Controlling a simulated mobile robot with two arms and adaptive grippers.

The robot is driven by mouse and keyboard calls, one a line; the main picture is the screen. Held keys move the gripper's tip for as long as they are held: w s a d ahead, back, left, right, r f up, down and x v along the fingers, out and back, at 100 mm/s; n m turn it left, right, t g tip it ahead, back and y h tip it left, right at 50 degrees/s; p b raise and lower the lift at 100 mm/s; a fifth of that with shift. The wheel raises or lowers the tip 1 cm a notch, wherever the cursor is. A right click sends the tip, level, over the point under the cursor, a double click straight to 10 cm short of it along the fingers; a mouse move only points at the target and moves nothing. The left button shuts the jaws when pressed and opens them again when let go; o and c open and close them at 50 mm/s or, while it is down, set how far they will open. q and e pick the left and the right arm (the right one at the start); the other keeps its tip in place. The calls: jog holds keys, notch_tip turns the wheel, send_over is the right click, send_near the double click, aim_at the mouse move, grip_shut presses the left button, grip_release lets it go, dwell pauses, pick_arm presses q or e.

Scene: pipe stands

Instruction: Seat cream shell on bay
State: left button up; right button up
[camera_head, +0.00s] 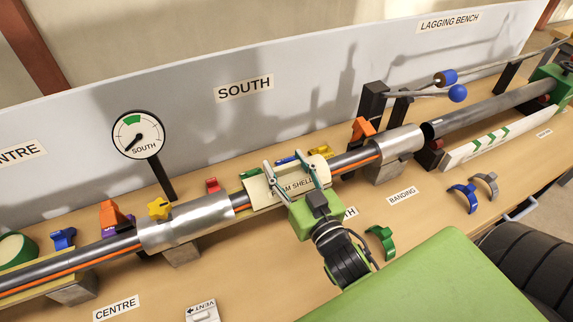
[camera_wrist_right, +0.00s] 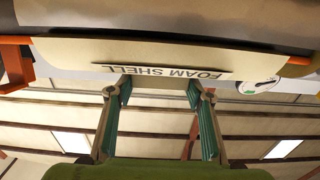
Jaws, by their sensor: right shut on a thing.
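The cream shell (camera_head: 259,190), lettered FOAM SHELL, is at the stretch of grey pipe between two silver jackets, the left one (camera_head: 187,222) and the right one (camera_head: 398,142). My right gripper (camera_head: 291,170) is shut on it from the front, its fingers spread along the shell. The cream shell (camera_wrist_right: 70,52) also fills the upper part of the right wrist view, its lettering upside down, with the fingertips (camera_wrist_right: 160,85) at its edge. Whether it touches the pipe all round cannot be told; the gripper hides part of it. My left gripper is not in view.
A yellow star knob (camera_head: 158,208) and an orange clamp (camera_head: 362,129) sit along the pipe. A gauge (camera_head: 138,135) stands behind it. Green (camera_head: 381,241), blue (camera_head: 464,198) and grey (camera_head: 487,183) bands lie on the bench front. A grey SOUTH backboard (camera_head: 320,80) rises behind.

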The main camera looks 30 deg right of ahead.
jog(key=shift+f+b, duration=0.3)
jog(key=shift+f, duration=0.15)
jog(key=o, duration=1.2)
jog(key=s, duration=1.2)
jog(key=shift+a, duration=0.35)
